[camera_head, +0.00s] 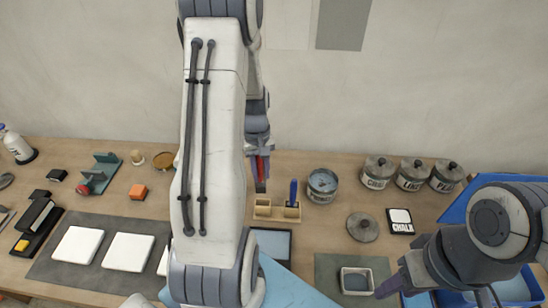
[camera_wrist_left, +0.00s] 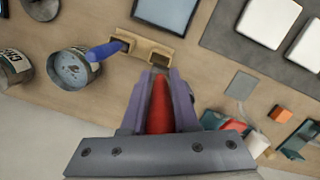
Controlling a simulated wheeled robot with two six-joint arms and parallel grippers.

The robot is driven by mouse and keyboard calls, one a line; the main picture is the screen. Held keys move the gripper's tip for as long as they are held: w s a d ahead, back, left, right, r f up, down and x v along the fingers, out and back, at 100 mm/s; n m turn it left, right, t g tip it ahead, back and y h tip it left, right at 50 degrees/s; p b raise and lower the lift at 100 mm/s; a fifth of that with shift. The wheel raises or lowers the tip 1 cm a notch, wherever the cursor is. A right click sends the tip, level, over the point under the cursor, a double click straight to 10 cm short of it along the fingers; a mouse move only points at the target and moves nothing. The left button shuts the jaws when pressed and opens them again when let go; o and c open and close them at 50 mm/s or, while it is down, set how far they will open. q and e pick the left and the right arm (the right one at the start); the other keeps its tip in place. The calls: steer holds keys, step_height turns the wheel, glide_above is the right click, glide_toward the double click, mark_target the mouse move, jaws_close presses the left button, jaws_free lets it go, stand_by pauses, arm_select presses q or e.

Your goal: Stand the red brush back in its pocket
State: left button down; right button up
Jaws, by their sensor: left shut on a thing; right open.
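My left gripper (camera_head: 259,150) is shut on the red brush (camera_head: 261,168); its dark end points down towards the holder. In the left wrist view the red brush (camera_wrist_left: 160,112) sits between the purple fingers (camera_wrist_left: 160,100). The wooden holder (camera_head: 276,214) stands on the table below and has two pockets. A blue brush (camera_head: 293,190) stands in its right pocket; the left pocket looks empty. The holder (camera_wrist_left: 152,47) also shows in the left wrist view, just beyond the brush's tip. Whether they touch is unclear. My right gripper (camera_head: 390,287) is open near a small pale dish.
A speckled jar (camera_head: 322,186) stands just right of the holder. A round lid (camera_head: 362,227) and labelled pots (camera_head: 411,175) are further right. White tiles (camera_head: 128,252) lie on a grey mat at left. My left arm hides part of the table.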

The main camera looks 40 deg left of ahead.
mark_target(262, 183)
arm_select(q)
step_height(262, 183, down, 5)
steer(key=b, duration=0.4)
steer(key=shift+w+b, duration=0.15)
steer(key=shift+b, duration=0.15)
steer(key=shift+f+b, duration=1.25)
steer(key=shift+f, duration=0.7)
steer(key=shift+f+b, duration=1.05)
steer(key=shift+f, duration=0.4)
steer(key=c, duration=0.6)
jaws_free()
steer(key=shift+o, duration=0.4)
steer(key=o, duration=0.4)
